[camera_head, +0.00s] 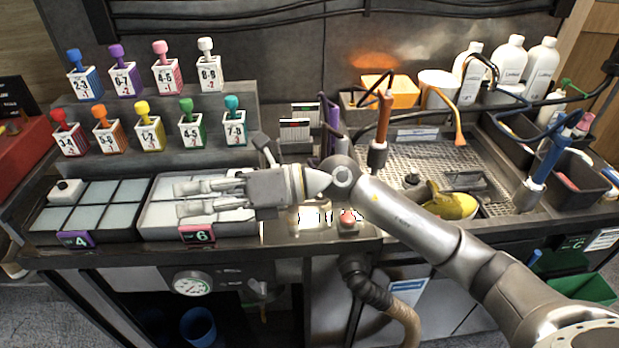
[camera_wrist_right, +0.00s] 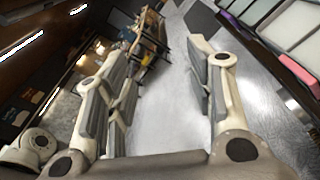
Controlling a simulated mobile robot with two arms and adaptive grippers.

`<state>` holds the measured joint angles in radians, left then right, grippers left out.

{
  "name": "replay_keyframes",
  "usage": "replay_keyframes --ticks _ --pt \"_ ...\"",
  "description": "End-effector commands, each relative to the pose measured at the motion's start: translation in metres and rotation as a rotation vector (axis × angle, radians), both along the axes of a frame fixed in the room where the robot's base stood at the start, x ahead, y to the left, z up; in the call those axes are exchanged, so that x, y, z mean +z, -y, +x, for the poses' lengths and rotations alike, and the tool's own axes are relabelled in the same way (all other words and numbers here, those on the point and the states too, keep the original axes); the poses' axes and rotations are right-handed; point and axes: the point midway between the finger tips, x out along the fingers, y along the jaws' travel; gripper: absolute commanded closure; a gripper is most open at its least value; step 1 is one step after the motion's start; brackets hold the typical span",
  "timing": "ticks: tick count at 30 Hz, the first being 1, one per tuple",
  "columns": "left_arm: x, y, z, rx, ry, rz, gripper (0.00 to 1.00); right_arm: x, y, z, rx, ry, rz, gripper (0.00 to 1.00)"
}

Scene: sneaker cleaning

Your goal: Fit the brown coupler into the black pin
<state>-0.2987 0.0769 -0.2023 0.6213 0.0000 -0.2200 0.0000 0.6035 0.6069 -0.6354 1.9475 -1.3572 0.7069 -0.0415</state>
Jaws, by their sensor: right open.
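My right gripper (camera_head: 182,198) reaches left over the tray labelled 6 (camera_head: 149,233). Its fingers are spread and nothing is between them. The right wrist view also shows the parted fingers (camera_wrist_right: 164,85), with a plain pale surface between them. A brown-orange upright piece (camera_head: 384,118) stands in a grey base behind my right arm, at the sink's left edge. A small black piece (camera_head: 412,180) lies on the perforated sink tray. I cannot tell whether these are the brown coupler and black pin. My left gripper is not in view.
A tray labelled 4 (camera_head: 45,218) lies at the left. Numbered stamps stand on the stepped rack (camera_head: 240,150) behind. A yellow shoe (camera_head: 455,205) sits in the sink. A thick brown hose (camera_head: 403,318) hangs below the counter.

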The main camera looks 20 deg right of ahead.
Motion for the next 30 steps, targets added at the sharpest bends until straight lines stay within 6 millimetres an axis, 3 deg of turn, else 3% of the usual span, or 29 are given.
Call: replay_keyframes --ticks 3,7,12,15,20,30 --pt "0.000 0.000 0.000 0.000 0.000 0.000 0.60 -0.041 0.030 0.017 0.050 0.093 -0.353 0.51" --pt "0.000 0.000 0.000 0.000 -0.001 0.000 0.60 -0.074 0.087 0.040 0.060 0.125 -0.711 0.51" --pt "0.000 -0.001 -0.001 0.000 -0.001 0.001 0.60 -0.087 0.165 0.061 0.026 0.099 -1.049 0.51" --pt "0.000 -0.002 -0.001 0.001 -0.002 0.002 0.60 -0.087 0.195 0.067 0.007 0.075 -1.161 0.51" --pt "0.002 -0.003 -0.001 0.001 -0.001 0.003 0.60 -0.089 0.212 0.070 -0.004 0.055 -1.226 0.51" --pt "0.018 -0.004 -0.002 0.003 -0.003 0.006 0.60 -0.138 0.196 0.082 0.001 0.052 -1.226 0.51"
